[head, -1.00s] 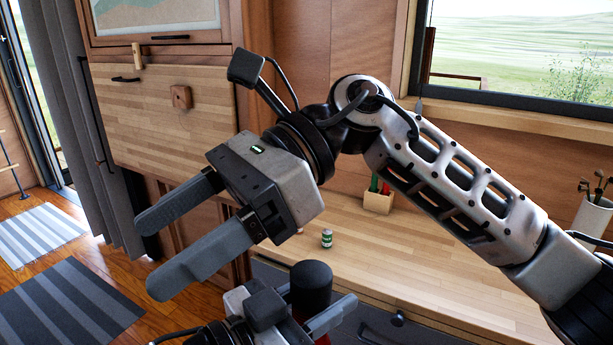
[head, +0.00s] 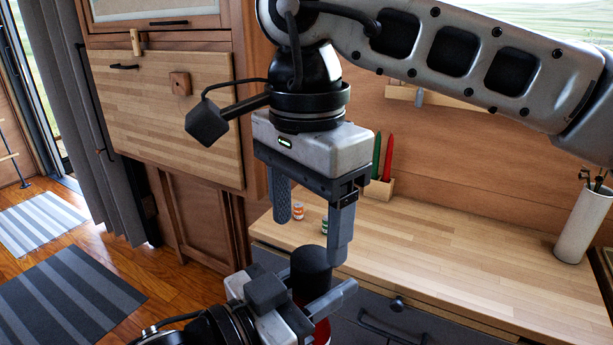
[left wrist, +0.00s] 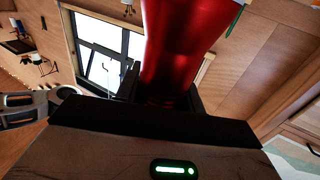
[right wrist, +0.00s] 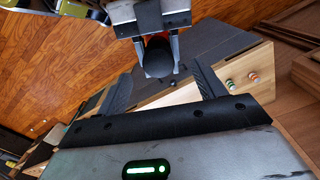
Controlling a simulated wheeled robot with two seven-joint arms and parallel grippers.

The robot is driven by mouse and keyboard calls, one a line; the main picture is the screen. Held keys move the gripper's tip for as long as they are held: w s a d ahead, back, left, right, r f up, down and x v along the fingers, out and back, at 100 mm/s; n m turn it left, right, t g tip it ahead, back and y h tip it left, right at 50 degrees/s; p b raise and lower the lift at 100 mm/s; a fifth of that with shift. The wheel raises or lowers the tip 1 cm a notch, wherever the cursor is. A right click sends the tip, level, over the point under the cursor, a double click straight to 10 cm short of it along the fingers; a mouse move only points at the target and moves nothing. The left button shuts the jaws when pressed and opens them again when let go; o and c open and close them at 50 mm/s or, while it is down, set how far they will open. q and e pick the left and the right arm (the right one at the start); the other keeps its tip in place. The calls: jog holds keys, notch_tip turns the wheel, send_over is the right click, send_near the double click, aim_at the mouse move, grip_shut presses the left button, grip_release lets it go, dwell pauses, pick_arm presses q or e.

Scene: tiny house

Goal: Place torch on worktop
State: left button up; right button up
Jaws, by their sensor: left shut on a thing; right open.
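The torch (head: 310,272) has a black round head and a red body, and is roughly upright in front of the worktop's front edge. My left gripper (head: 322,306) is shut on its red body, which fills the middle of the left wrist view (left wrist: 183,45). My right gripper (head: 309,238) is open and empty, fingers pointing down, just above the torch's head in the head view. In the right wrist view the torch's black head (right wrist: 156,56) shows beyond and between the open fingers, apparently untouched. The wooden worktop (head: 450,238) runs behind both grippers.
Two small jars, orange-labelled (head: 298,211) and green-labelled (head: 324,226), stand near the worktop's left end. A wooden holder (head: 379,189) with green and red items is at the back, a white container (head: 583,228) at right. The worktop's middle is clear. Grey drawers (head: 372,322) lie below.

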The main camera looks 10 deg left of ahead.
aim_at(307, 256)
notch_tip(307, 256, down, 6)
dwell(0.4)
jog(key=c, duration=1.1)
pick_arm(q)
jog(key=o, duration=1.3)
pick_arm(e)
jog(key=shift+c, duration=0.7)
pick_arm(q)
jog(key=shift+f, duration=0.1)
